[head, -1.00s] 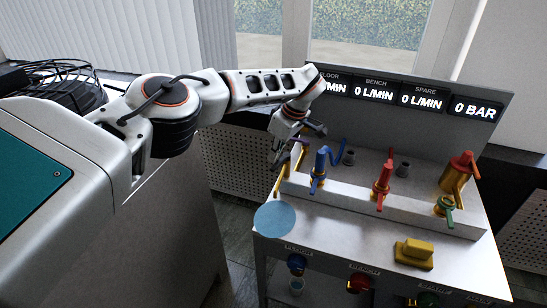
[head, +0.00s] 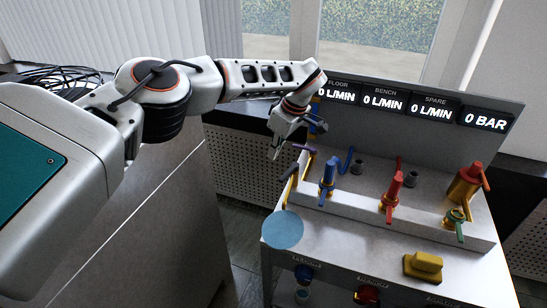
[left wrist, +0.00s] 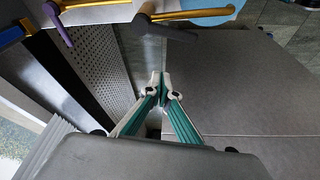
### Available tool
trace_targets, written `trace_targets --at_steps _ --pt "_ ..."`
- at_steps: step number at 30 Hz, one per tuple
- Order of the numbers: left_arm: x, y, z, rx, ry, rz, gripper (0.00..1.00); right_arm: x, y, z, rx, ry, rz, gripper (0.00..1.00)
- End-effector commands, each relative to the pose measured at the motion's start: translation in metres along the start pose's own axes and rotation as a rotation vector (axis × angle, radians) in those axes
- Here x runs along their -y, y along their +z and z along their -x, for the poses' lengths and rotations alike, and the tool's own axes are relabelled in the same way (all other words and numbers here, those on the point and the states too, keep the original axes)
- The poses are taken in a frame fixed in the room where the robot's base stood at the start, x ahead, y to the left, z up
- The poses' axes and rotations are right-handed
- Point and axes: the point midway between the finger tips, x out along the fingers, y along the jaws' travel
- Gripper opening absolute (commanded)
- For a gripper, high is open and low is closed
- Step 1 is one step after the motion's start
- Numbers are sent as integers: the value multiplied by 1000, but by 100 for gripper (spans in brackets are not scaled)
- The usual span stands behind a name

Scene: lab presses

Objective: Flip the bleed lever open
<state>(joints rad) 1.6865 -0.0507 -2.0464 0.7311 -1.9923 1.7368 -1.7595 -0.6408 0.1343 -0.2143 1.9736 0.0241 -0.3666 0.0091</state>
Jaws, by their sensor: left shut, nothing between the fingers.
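On the bench's left side, a purple-handled lever (head: 303,148) and a black-handled lever (head: 289,170) sit by brass pipework. The purple handle (left wrist: 57,22) and black handle (left wrist: 145,20) also show at the top of the left wrist view. A green lever (head: 455,218) sits on a brass fitting at the bench's right. No readable label tells me which is the bleed lever. My left gripper (head: 274,152) is just left of the purple and black levers, apart from them. Its fingertips (left wrist: 163,78) are together and empty. My right gripper is not in view.
Blue (head: 327,178) and red (head: 391,197) valves stand on the bench's raised step. A yellow block (head: 424,265) sits on the lower right of the top. A pale blue disc (head: 282,229) is at the front left corner. A display panel (head: 410,108) stands behind.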

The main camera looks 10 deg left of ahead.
Motion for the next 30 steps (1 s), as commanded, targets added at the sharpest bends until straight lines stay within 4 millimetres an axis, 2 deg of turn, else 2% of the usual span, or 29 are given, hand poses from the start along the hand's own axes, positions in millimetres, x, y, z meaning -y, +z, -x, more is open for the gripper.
trace_targets --at_steps 1,6,13,25,28,30 --pt "-1 2 12 -1 3 -3 0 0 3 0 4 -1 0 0" --pt "0 1 41 -1 2 -2 0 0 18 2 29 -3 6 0" --pt "0 2 60 -1 1 -3 0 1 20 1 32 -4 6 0" --pt "0 4 60 4 -1 -4 0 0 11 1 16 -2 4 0" --pt "3 21 49 42 -10 -13 0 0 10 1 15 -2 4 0" --pt "8 46 34 98 -19 -27 0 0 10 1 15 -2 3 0"
